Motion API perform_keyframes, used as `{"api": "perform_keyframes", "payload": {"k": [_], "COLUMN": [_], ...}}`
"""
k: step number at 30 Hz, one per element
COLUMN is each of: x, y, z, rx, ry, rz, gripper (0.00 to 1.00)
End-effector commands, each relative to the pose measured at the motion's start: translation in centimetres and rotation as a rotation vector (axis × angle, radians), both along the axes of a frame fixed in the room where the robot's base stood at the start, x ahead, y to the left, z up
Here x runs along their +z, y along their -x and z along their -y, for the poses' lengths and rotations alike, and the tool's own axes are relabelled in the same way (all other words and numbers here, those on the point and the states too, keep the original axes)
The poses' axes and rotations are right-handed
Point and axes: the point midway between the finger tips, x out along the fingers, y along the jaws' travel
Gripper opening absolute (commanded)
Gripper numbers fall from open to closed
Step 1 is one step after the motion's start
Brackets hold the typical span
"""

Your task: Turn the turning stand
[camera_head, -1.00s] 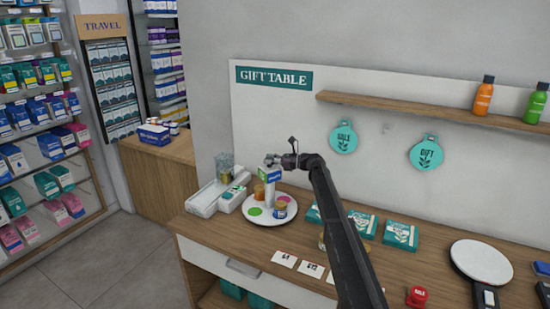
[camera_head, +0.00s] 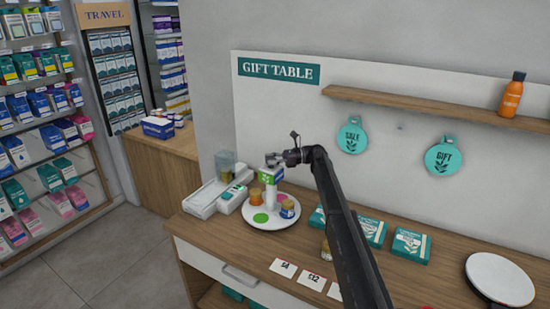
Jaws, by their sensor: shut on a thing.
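The turning stand (camera_head: 271,224) is a white round disc on the wooden gift table, with a white post at its middle. A green and white sign block (camera_head: 270,177) tops the post. A green spot (camera_head: 260,217) shows at the disc's front, and a pink spot is partly hidden behind. An orange jar (camera_head: 255,196) stands at the left and a jar with a dark blue label (camera_head: 288,210) at the right. My gripper (camera_head: 273,163) is at the top of the post, shut on the sign block; its fingertips are small and partly hidden.
White boxes (camera_head: 213,195) and a clear container (camera_head: 227,165) stand close left of the disc. Teal boxes (camera_head: 410,246), price cards (camera_head: 283,267) and a round white plate (camera_head: 500,278) lie to the right. A wall shelf (camera_head: 420,104) runs above. My arm crosses the table's middle.

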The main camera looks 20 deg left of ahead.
Motion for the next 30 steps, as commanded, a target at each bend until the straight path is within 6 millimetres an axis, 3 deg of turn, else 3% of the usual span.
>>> {"api": "perform_keyframes", "payload": {"k": [6, 20, 21, 24, 30], "x": [-0.22, -0.22, -0.22, -0.19, -0.11], "y": [0.92, 0.96, 0.96, 0.94, 0.88], "z": [0.09, 0.26, 0.26, 0.23, 0.11], "rx": [0.042, 0.048, 0.048, 0.047, 0.046], "ry": [0.008, 0.008, 0.008, 0.006, 0.004], "rz": [0.002, 0.002, 0.002, 0.002, 0.002], "gripper": [0.0, 0.0, 0.68, 0.94, 0.94]}}
